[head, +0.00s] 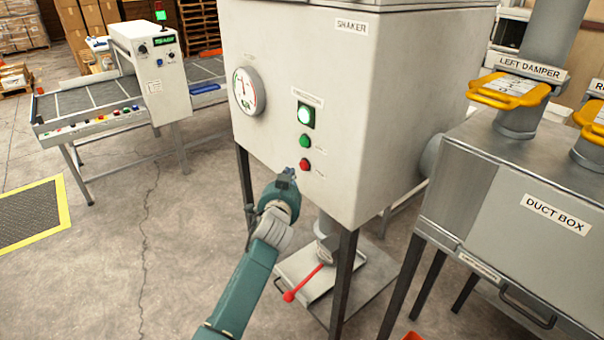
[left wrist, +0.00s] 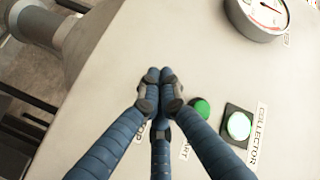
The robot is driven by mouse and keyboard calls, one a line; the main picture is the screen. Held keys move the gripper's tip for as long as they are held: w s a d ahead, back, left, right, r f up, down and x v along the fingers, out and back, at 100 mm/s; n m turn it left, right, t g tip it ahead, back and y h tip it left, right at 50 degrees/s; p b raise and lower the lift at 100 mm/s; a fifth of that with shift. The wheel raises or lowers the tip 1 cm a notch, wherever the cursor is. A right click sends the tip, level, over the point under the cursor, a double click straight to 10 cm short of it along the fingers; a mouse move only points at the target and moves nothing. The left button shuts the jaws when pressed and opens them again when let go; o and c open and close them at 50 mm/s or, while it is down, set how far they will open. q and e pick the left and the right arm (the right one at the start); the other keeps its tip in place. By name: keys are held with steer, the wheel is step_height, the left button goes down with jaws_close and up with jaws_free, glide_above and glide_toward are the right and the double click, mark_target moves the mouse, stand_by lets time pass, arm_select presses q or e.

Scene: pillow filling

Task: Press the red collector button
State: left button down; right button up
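The red button (head: 305,164) sits low on the front of the grey shaker box (head: 360,90), below a green button (head: 305,141) and a lit green collector indicator (head: 306,115). My left gripper (head: 290,173) is just left of and below the red button in the head view, pointing at the panel. In the left wrist view its fingertips (left wrist: 159,75) are drawn together with nothing between them. The red button is hidden there behind the fingers; the green button (left wrist: 200,108) and lit indicator (left wrist: 238,125) show to their right. I cannot tell whether the fingertips touch the panel.
A round gauge (head: 249,91) is on the box to the left. A red-handled lever (head: 303,283) sits below the box. Floor between is clear.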

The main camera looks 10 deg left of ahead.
arm_select(q)
steer(key=shift+w+d, duration=0.35)
steer(key=shift+w, duration=0.1)
stand_by(0.8)
steer(key=shift+b, duration=0.3)
steer(key=shift+w+d, duration=0.25)
steer(key=shift+w, duration=0.05)
steer(key=shift+w+d+b, duration=0.3)
steer(key=shift+w+b, duration=0.05)
steer(key=shift+b, duration=0.3)
stand_by(0.7)
steer(key=shift+r, duration=0.1)
steer(key=shift+s+a+p, duration=0.55)
steer(key=shift+s+p, duration=0.15)
steer(key=shift+p, duration=0.05)
